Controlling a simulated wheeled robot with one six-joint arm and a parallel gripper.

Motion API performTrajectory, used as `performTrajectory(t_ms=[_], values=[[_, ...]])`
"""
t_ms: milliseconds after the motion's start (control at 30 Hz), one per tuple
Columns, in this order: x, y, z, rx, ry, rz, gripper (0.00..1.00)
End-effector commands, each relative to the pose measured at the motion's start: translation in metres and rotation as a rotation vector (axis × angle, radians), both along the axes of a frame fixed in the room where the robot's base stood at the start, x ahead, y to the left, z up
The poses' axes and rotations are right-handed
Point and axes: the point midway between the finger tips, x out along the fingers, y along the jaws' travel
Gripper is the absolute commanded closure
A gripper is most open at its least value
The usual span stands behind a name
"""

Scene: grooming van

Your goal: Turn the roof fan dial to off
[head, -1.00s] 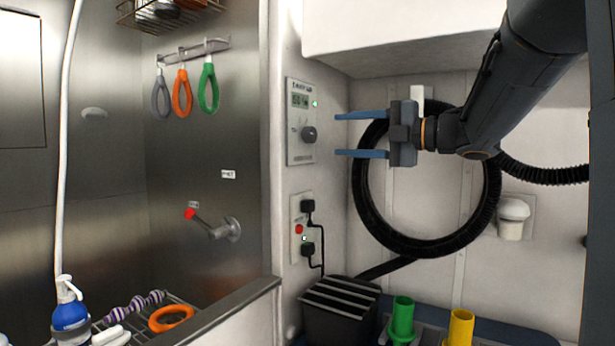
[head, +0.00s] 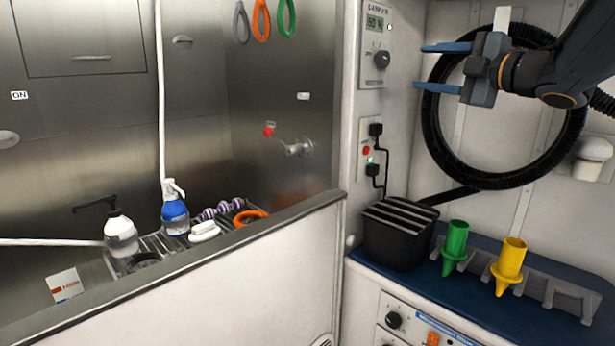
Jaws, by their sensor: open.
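A dark round dial (head: 381,60) sits on a pale wall panel (head: 371,77) right of the steel tub, below a small display. The display seems to show a percentage; the panel's label is too blurred to read, and I cannot tell the dial's exact setting. My gripper (head: 420,67) is open and empty, its two blue fingers spread one above the other and pointing left toward the panel. In the picture, the fingertips are just right of the dial, apart from it. A second black knob (head: 393,320) is on a lower panel at the bottom.
Black plugs and cords (head: 376,155) hang from a socket plate below the dial panel. A coiled black hose (head: 435,150) is behind my gripper. A black slotted bin (head: 398,235), a green holder (head: 455,245) and a yellow holder (head: 509,262) stand on the blue counter (head: 480,298).

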Motion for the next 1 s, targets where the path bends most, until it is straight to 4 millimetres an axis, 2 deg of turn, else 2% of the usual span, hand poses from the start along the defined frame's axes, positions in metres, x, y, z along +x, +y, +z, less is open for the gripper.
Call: performTrajectory(t_ms=[167,267,367,467,500,600,667,700,833,900,1000], values=[[0.018,-0.011,-0.026,0.128,0.107,-0.162,0.49],[0.025,-0.020,-0.055,0.231,0.211,-0.292,0.49],[0.021,-0.028,-0.104,0.355,0.369,-0.458,0.49],[0.000,-0.031,-0.166,0.478,0.564,-0.637,0.49],[-0.014,-0.031,-0.191,0.521,0.644,-0.707,0.49],[-0.054,-0.023,-0.247,0.605,0.835,-0.861,0.49],[-0.082,-0.015,-0.276,0.643,0.946,-0.946,0.49],[-0.103,-0.009,-0.294,0.663,1.020,-0.999,0.49],[-0.174,0.016,-0.342,0.715,1.251,-1.172,0.49],[-0.212,0.030,-0.360,0.731,1.365,-1.252,0.49],[-0.258,0.049,-0.375,0.743,1.501,-1.346,0.49]])
